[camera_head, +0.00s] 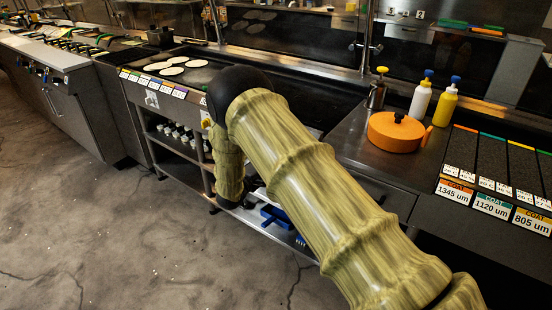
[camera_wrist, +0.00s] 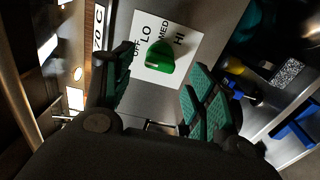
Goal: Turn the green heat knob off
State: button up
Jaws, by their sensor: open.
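The green heat knob (camera_wrist: 160,58) sits on a white dial plate (camera_wrist: 185,18) marked OFF, LO, MED and HI in the wrist view. I cannot tell surely which mark it points at. My gripper (camera_wrist: 158,76) is open, with one dark green-padded finger left of the knob and the other to its lower right. The knob lies in line with the gap between the fingers, and I see no clear contact. In the head view my arm hides the green knob and the gripper. The griddle (camera_head: 201,76) stands behind my arm, with several pale tortillas on it.
An orange round container (camera_head: 396,132) and white (camera_head: 420,100) and yellow (camera_head: 444,105) bottles stand on the right counter. A lower shelf under the griddle holds small bottles and a blue item (camera_head: 272,217). The floor (camera_head: 90,200) at left is clear.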

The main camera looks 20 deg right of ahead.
jog(key=v, duration=0.6)
jog(key=shift+s+a, duration=0.25)
jog(key=shift+a, duration=0.05)
jog(key=s+d+f+m+g+y+p, duration=0.1)
jog(key=s+d+f+y, duration=0.25)
jog(key=s+f, duration=0.65)
jog(key=s+d+f+m+g+y+p, duration=0.1)
jog(key=s+d+f+y, duration=0.3)
jog(key=s+f, duration=0.6)
jog(key=s+a+m+g+y+p, duration=0.1)
jog(key=s+m+g+y, duration=0.2)
jog(key=s, duration=1.5)
jog(key=s+a+m+g+y+p, duration=0.1)
jog(key=s+g, duration=0.5)
jog(key=s, duration=1.2)
jog(key=a+f+m+y, duration=0.1)
jog(key=m+y, duration=0.1)
jog(key=shift+s+y, duration=0.25)
jog(key=shift+y, duration=0.1)
